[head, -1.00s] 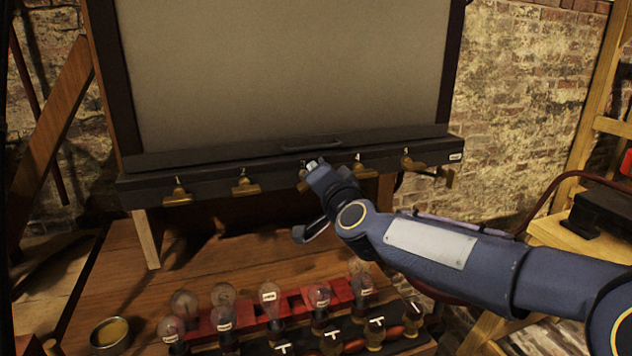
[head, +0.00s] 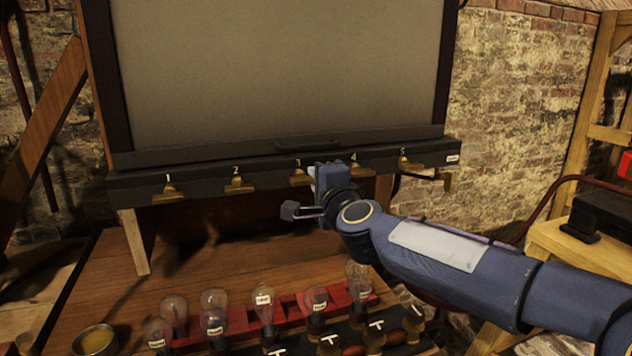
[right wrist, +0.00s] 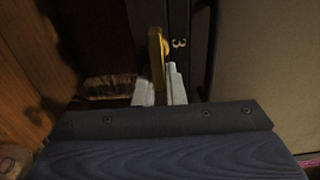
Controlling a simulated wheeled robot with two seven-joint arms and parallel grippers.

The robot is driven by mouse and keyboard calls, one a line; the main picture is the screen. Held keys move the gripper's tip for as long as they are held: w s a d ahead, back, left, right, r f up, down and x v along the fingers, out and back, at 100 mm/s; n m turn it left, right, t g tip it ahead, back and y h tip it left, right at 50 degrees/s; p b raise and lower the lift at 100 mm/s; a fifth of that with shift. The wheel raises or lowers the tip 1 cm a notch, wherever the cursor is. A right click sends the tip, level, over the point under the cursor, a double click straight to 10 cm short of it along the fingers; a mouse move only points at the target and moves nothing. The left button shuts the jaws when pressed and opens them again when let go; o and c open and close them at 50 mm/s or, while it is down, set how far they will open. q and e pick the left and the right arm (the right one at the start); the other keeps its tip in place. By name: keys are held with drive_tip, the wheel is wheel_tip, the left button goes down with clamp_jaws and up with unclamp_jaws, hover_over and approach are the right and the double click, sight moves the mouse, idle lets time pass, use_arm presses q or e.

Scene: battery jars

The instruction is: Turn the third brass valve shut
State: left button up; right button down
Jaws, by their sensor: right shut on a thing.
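The third brass valve (head: 298,178) sits under the number 3 on the dark ledge (head: 270,168) below the grey panel. In the right wrist view the brass handle (right wrist: 155,45) lies beside the number 3, running nearly up and down the picture. My right gripper (right wrist: 160,92) is shut on this handle, with a pale finger at each side of its near end. In the head view my right gripper (head: 314,178) is just right of the valve, and its fingertips are mostly hidden. My left gripper is not in view.
Brass valves 1 (head: 168,194), 2 (head: 238,184), 4 (head: 354,168) and 5 (head: 406,162) line the same ledge. Glass bulbs (head: 264,304) in a red rack stand on the wooden bench below. A round tin (head: 95,342) stands at lower left.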

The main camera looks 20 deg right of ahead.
idle(0.4)
drive_tip(key=c, duration=1.5)
unclamp_jaws()
drive_tip(key=s, duration=0.8)
drive_tip(key=shift+p, duration=0.45)
drive_tip(key=shift+d, duration=0.15)
